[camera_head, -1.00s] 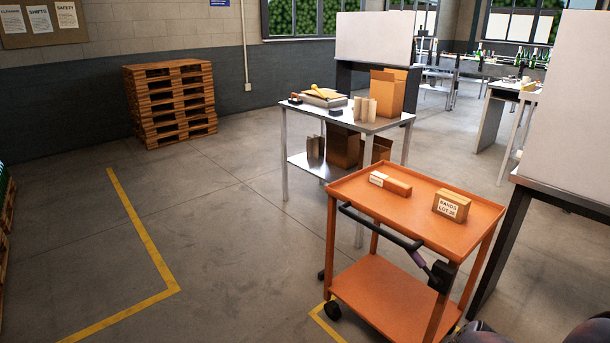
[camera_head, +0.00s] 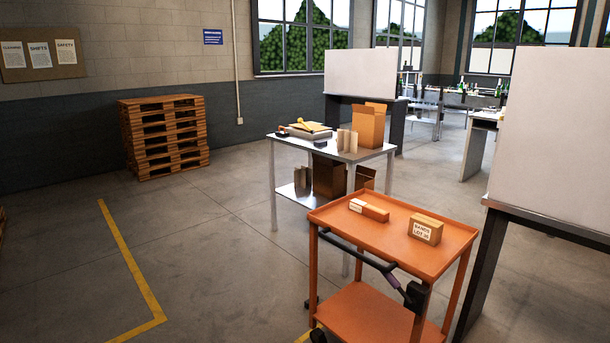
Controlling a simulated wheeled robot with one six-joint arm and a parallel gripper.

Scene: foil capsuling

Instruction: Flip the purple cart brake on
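An orange cart (camera_head: 440,256) stands at the lower right of the head view. A dark push handle (camera_head: 345,248) runs along its near side. At the handle's right end is a small purple piece (camera_head: 391,279), beside a black block (camera_head: 415,295) on the cart's near right post. The purple piece may be the brake lever; it is too small to tell its setting. My gripper is not in view.
On the cart's top lie a small orange-and-white box (camera_head: 369,210) and a labelled carton (camera_head: 426,229). A metal table (camera_head: 285,145) with boxes stands behind it. A panelled dark-framed bench (camera_head: 540,215) is close at right. The floor at left is clear, with stacked pallets (camera_head: 165,137) beyond.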

